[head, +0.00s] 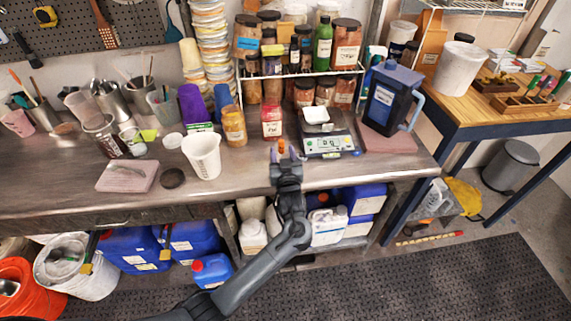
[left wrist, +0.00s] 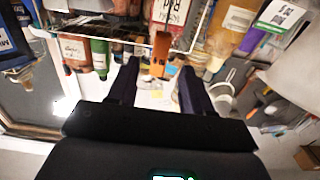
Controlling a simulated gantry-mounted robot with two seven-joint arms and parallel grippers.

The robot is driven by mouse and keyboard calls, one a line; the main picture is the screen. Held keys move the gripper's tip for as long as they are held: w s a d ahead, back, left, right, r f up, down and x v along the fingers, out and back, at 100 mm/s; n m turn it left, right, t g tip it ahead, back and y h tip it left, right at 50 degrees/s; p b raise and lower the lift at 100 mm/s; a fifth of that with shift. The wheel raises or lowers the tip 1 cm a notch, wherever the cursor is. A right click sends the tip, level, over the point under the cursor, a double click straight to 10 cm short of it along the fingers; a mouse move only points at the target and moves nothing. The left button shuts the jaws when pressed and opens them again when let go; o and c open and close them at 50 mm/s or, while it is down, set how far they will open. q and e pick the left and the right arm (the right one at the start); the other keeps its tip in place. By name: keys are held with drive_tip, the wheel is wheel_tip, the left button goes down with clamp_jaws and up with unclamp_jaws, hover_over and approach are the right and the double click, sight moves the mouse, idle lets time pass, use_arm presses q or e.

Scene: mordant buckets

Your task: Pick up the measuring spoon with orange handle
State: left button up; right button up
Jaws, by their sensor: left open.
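The orange handle of the measuring spoon (head: 281,147) shows at the tips of my left gripper (head: 287,154), near the front of the workbench and left of the scale. The rest of the spoon is hard to make out. In the left wrist view the orange handle (left wrist: 160,50) lies between and just beyond the fingertips of my left gripper (left wrist: 157,72). The fingers are apart, with a gap on both sides of the handle. My right gripper is in neither view.
A digital scale (head: 327,140) stands just right of the gripper. A red-labelled jar (head: 271,122) is behind it and a white beaker (head: 202,156) to its left. A rack of bottles (head: 300,72) is at the back. The bench front between beaker and gripper is clear.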

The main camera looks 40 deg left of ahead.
sight(282, 144)
use_arm(q)
drive_tip(key=shift+b+x, duration=0.3)
drive_tip(key=shift+x, duration=1.95)
drive_tip(key=shift+d+r, duration=0.1)
drive_tip(key=shift+c, duration=0.3)
clamp_jaws()
drive_tip(key=shift+r, duration=0.45)
wheel_tip(282, 144, up, 4)
drive_tip(key=shift+f+p, duration=0.2)
drive_tip(key=shift+p, duration=0.3)
drive_tip(key=d+r, duration=0.6)
drive_tip(key=d, duration=0.5)
drive_tip(key=shift+w+d+r+p, duration=0.25)
drive_tip(key=shift+w+d+p, duration=0.05)
drive_tip(key=shift+w, duration=0.15)
